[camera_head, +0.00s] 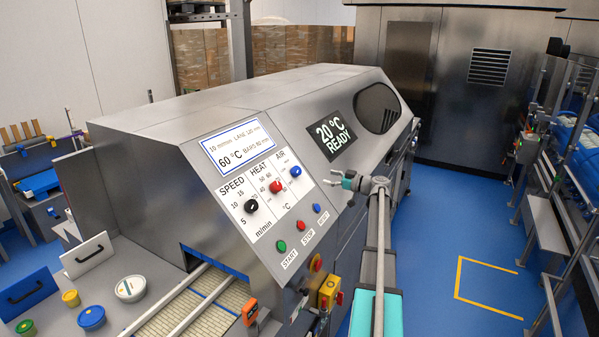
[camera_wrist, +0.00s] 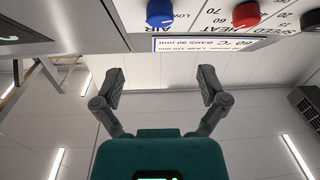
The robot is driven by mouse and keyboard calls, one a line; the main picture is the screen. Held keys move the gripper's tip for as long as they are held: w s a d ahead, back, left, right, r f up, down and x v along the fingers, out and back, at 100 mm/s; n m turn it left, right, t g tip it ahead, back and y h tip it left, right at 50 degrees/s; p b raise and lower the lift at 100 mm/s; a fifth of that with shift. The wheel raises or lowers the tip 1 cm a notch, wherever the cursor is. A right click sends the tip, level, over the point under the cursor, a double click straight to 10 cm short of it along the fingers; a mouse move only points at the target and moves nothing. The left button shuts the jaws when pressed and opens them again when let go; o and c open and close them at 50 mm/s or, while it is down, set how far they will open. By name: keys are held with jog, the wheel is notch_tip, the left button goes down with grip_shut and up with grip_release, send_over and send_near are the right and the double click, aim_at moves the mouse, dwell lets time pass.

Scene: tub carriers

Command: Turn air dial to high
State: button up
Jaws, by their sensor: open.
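The blue air dial (camera_head: 295,171) sits at the right end of the machine's control panel (camera_head: 262,205), under the AIR label. The blue dial also shows at the top of the wrist view (camera_wrist: 160,12), upside down with the word LOW beside it. I cannot tell where its pointer stands. My gripper (camera_head: 331,178) is open and empty, to the right of the air dial and apart from it. In the wrist view its two fingers (camera_wrist: 162,84) are spread wide with nothing between them.
The red heat dial (camera_head: 276,187) and black speed dial (camera_head: 251,206) are left of the air dial. Green start (camera_head: 282,246), red stop (camera_head: 300,225) and blue reset (camera_head: 317,208) buttons sit below. A display (camera_head: 332,135) reads 20 °C READY. Blue floor (camera_head: 440,245) is clear at right.

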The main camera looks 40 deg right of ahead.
aim_at(299, 171)
jog(key=x, duration=1.3)
jog(key=shift+a, duration=0.1)
jog(key=c, duration=1.1)
jog(key=shift+c, duration=0.2)
